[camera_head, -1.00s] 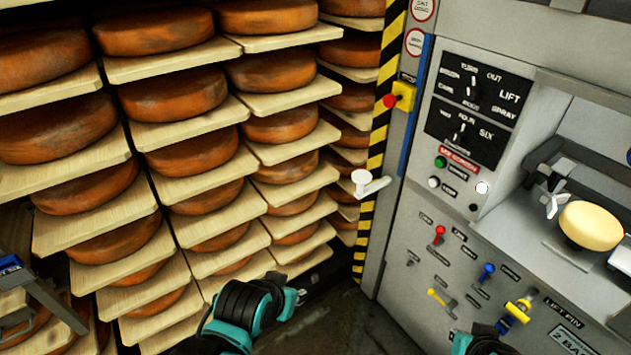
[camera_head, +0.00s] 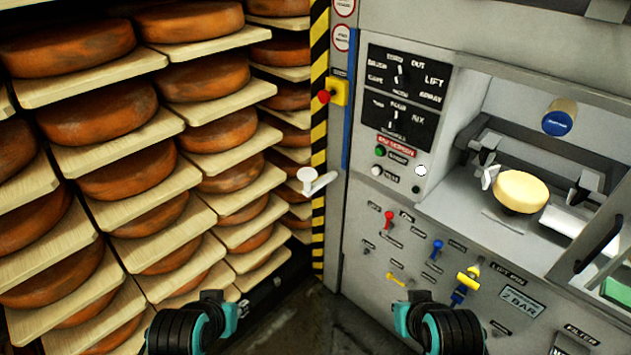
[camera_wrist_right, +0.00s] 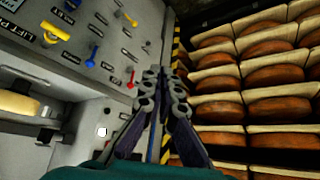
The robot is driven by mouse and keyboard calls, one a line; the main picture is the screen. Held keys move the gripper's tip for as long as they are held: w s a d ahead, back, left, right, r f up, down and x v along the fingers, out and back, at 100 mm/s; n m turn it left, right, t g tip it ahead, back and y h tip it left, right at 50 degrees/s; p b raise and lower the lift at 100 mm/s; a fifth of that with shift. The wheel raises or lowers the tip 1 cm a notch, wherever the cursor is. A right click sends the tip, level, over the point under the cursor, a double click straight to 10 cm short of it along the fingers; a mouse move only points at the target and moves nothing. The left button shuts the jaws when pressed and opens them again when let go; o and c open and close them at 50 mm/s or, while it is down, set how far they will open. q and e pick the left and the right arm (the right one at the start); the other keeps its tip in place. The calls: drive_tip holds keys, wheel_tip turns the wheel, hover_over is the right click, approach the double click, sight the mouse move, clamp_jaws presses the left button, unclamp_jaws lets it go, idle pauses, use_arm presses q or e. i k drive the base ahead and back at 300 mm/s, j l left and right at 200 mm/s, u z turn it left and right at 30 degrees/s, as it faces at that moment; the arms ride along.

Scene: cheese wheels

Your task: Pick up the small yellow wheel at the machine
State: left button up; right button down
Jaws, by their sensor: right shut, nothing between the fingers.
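The small yellow wheel (camera_head: 521,191) sits on a dark support in the open bay of the grey machine (camera_head: 410,240). In the right wrist view its edge (camera_wrist_right: 20,104) shows at the far left. My right gripper (camera_wrist_right: 165,75) is shut and empty in the right wrist view. It points along the machine's front, to the right of the yellow wheel and apart from it. In the head view both my arms show at the bottom edge, left and right, but the fingers of neither gripper can be made out.
Shelves (camera_head: 112,165) with several orange-brown cheese wheels fill the left side. A black-and-yellow striped post (camera_head: 319,130) divides them from the machine. A white handle (camera_head: 316,180) and several coloured levers (camera_head: 437,249) stick out from the machine's front. A blue-ended cylinder (camera_head: 559,118) hangs above the yellow wheel.

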sight(519, 191)
drive_tip(key=i+l+z, duration=0.1)
drive_tip(key=z, duration=0.35)
drive_tip(key=i+z, duration=0.25)
drive_tip(key=z, duration=0.2)
drive_tip(key=i+z, duration=0.2)
drive_tip(key=z, duration=0.3)
drive_tip(key=i+l, duration=0.15)
drive_tip(key=i, duration=0.15)
